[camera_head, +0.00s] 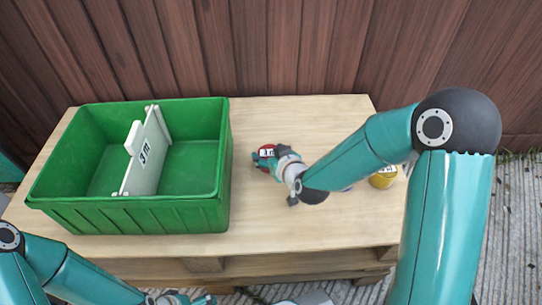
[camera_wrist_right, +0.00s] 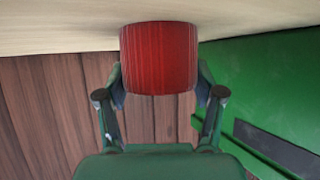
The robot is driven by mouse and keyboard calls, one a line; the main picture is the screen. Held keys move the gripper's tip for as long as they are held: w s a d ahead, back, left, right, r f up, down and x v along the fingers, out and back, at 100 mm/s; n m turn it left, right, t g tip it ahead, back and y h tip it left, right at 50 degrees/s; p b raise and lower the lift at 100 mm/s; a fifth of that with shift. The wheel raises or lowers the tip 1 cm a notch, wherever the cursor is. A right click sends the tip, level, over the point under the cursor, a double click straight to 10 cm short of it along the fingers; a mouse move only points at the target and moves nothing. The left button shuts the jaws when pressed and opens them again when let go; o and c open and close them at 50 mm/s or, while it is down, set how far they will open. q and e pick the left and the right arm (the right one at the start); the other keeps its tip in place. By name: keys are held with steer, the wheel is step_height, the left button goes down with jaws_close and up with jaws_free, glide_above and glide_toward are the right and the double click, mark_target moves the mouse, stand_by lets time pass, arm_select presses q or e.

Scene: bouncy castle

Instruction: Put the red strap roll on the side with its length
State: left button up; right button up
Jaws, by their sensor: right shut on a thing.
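The red strap roll (camera_head: 266,152) is near the middle of the wooden tabletop, right of the green crate, with a white label facing up. My right gripper (camera_head: 268,160) is shut on it. In the right wrist view the red roll (camera_wrist_right: 158,58) sits between the two fingers (camera_wrist_right: 160,90); whether it touches the tabletop I cannot tell. The green crate (camera_head: 130,218) has a white divider (camera_head: 146,155) marked "3 m" splitting it into a left and a right compartment. Both compartments look empty. My left gripper (camera_head: 185,299) is at the bottom edge, partly cut off.
A yellow roll (camera_head: 383,178) with a white label stands on the tabletop (camera_head: 300,225) at the right, partly behind my right arm. A wooden plank wall (camera_head: 290,45) rises behind the table. The tabletop in front of the red roll is clear.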

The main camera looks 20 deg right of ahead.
steer(key=o, duration=1.3)
steer(key=shift+r, duration=0.1)
